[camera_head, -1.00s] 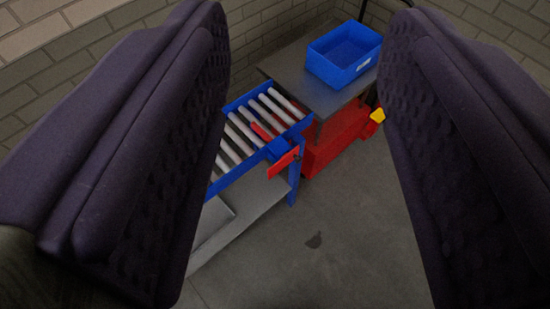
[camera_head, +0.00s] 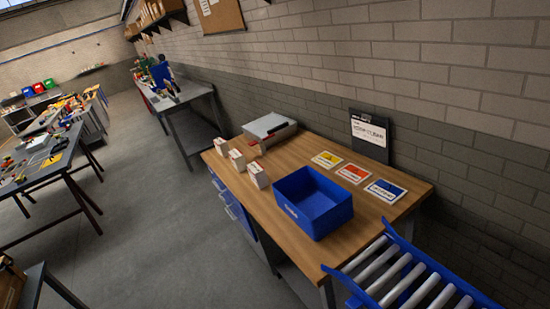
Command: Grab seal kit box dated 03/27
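Three small white boxes stand in a row on a wooden-topped bench (camera_head: 345,205): a far box (camera_head: 221,146), a middle box (camera_head: 237,160) and a near box (camera_head: 257,175). They stand at the bench's left side, left of a blue bin (camera_head: 312,203). Their labels are too small to read, so I cannot tell which one bears 03/27. My gripper is not in view.
A roller conveyor (camera_head: 400,275) meets the bench's near end. Coloured cards (camera_head: 353,173) and a dark sign (camera_head: 369,135) are along the wall side. A grey device (camera_head: 269,127) is behind the boxes. Open floor (camera_head: 150,220) lies left, with cluttered tables (camera_head: 40,165) beyond.

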